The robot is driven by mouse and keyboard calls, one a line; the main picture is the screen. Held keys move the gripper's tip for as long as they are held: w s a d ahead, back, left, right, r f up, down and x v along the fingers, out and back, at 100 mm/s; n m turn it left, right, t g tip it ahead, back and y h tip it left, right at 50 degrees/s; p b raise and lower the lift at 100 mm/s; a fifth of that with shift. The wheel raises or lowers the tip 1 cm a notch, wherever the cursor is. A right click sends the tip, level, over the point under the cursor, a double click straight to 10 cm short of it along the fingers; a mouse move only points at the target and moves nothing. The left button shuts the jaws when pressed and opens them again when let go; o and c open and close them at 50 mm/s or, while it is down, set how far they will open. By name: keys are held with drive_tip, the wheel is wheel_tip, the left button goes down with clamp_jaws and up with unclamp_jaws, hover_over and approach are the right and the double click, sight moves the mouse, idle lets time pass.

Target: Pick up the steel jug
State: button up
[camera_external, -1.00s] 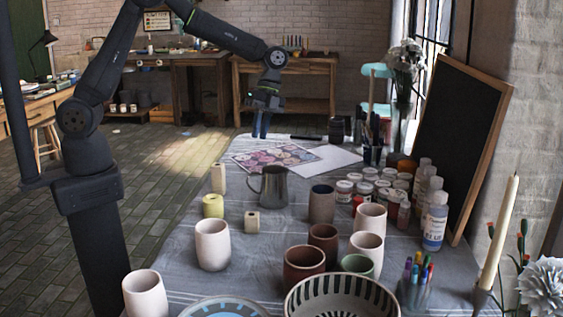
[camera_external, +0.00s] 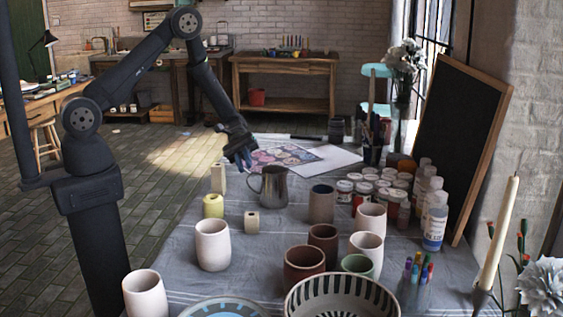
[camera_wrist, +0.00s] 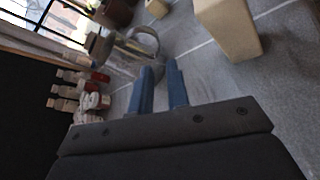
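The steel jug (camera_external: 274,187) stands upright on the cloth-covered table, its handle toward the left. In the wrist view the jug (camera_wrist: 101,46) shows at upper left, its curved handle just beyond my fingertips. My gripper (camera_external: 244,164) is behind and to the left of the jug, near the handle and apart from it as far as I can tell. In the wrist view my gripper (camera_wrist: 160,72) has two blue fingers with a narrow gap between them and nothing held there.
A pale wooden block (camera_external: 218,178) stands close at left, also large in the wrist view (camera_wrist: 226,27). A tall grey cup (camera_external: 321,203) stands right of the jug. Paint jars (camera_external: 345,191) stand farther right.

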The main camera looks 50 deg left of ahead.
approach(268, 186)
drive_tip(key=s+d+f, duration=0.1)
drive_tip(key=s+f, duration=0.1)
drive_tip(key=s+d+f, duration=0.1)
drive_tip(key=s+f, duration=0.1)
drive_tip(key=s+d+f, duration=0.1)
drive_tip(key=s+f, duration=0.1)
drive_tip(key=shift+s+d, duration=0.3)
drive_tip(key=shift+d, duration=0.1)
clamp_jaws()
